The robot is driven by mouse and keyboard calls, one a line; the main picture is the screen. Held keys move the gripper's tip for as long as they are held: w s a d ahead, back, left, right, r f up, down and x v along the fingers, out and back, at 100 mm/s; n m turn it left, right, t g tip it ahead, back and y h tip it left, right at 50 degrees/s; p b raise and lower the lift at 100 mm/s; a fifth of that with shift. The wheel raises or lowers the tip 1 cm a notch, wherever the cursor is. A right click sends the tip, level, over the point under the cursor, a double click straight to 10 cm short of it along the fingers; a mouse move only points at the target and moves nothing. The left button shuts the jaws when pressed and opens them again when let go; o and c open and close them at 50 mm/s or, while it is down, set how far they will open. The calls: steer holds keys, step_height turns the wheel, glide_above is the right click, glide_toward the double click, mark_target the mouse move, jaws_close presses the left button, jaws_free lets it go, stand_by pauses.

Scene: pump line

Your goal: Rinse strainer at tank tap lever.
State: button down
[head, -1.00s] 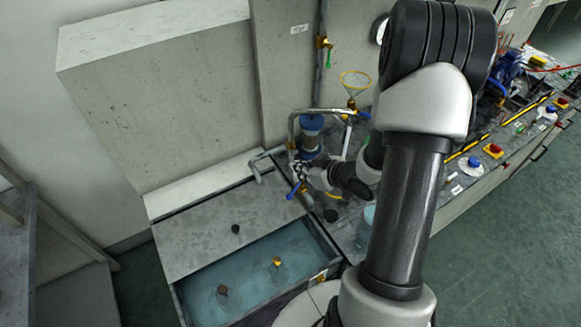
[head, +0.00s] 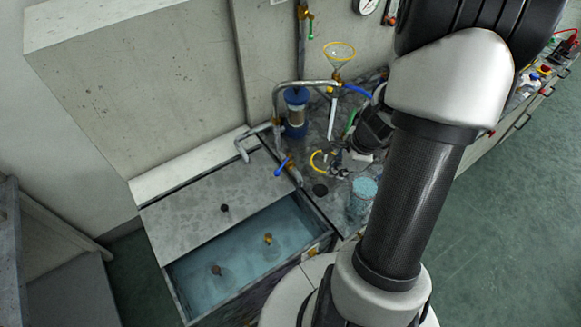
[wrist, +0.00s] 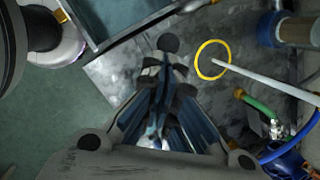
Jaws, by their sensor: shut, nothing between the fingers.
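The tap with a blue lever (head: 283,164) stands at the back corner of the open water tank (head: 215,275) in the head view. A blue-based cylinder with a tan mesh-like body (head: 296,112) stands behind it; I cannot tell whether this is the strainer. It appears partly at the upper right of the wrist view (wrist: 292,32). My gripper (head: 338,160) is right of the lever, apart from it, over the bench. In the wrist view my gripper (wrist: 166,68) is shut and empty, its tips near a dark round spot on the bench.
A pale blue container (head: 362,195) stands on the bench close to my arm. A yellow ring (wrist: 212,60) is beside my gripper, with a green hose (wrist: 256,104) nearby. A yellow-rimmed funnel (head: 339,50) stands above. The tank's grey cover (head: 215,205) is largely clear.

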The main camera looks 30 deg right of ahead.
steer(key=w+a+r+m+t+y, duration=0.2)
steer(key=w+a+r+m+t, duration=0.1)
steer(key=w+a+r+m, duration=0.15)
steer(key=b, duration=0.7)
glide_toward(283, 165)
steer(key=s+x, duration=0.1)
steer(key=x, duration=0.5)
steer(key=shift+f, duration=0.75)
